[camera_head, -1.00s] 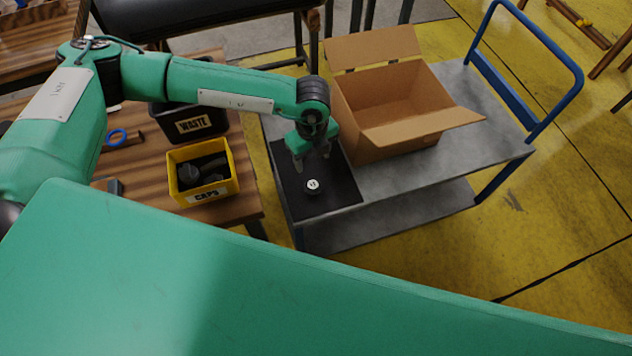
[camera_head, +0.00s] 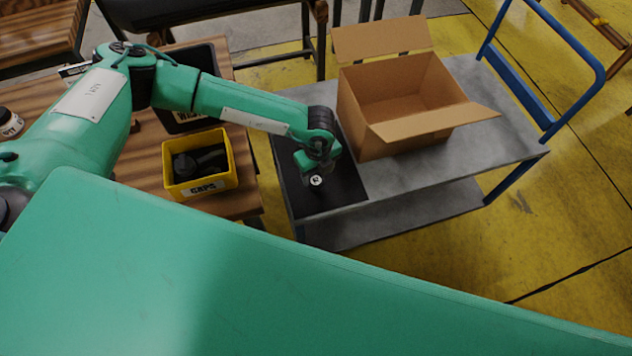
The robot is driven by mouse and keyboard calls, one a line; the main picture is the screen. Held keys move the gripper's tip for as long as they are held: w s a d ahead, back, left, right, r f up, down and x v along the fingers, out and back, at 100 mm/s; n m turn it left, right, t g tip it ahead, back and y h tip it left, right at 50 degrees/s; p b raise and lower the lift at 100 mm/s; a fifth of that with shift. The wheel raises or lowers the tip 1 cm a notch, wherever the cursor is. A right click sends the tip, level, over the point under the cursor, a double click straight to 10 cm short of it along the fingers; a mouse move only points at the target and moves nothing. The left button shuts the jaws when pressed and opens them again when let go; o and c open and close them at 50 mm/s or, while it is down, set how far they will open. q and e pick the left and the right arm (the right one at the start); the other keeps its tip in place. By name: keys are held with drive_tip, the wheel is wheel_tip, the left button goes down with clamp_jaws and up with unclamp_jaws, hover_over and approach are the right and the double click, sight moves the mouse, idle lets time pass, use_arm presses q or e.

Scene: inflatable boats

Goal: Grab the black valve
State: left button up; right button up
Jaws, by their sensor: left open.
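The black valve (camera_head: 316,181) is a small round piece with a white marked top. It sits on the black mat (camera_head: 335,200) at the near left end of the grey cart. My left gripper (camera_head: 315,174) points down right at the valve, open, and partly covers it. I cannot tell whether the fingers stand around the valve or just above it. My right gripper is not in view.
An open cardboard box (camera_head: 405,137) stands on the cart (camera_head: 470,150) just right of my left gripper. A yellow CAPS bin (camera_head: 205,186) with black parts and a black WASTE bin (camera_head: 205,120) stand on the wooden table (camera_head: 150,165). A blue handle (camera_head: 595,80) rises at the right.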

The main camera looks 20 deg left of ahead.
sight(315, 180)
use_arm(q)
drive_tip(key=shift+a+f+p, duration=0.2)
drive_tip(key=shift+f, duration=1.15)
drive_tip(key=shift+a+f+p, duration=0.15)
drive_tip(key=shift+f, duration=1.15)
drive_tip(key=c, duration=0.8)
drive_tip(key=shift+r, duration=0.1)
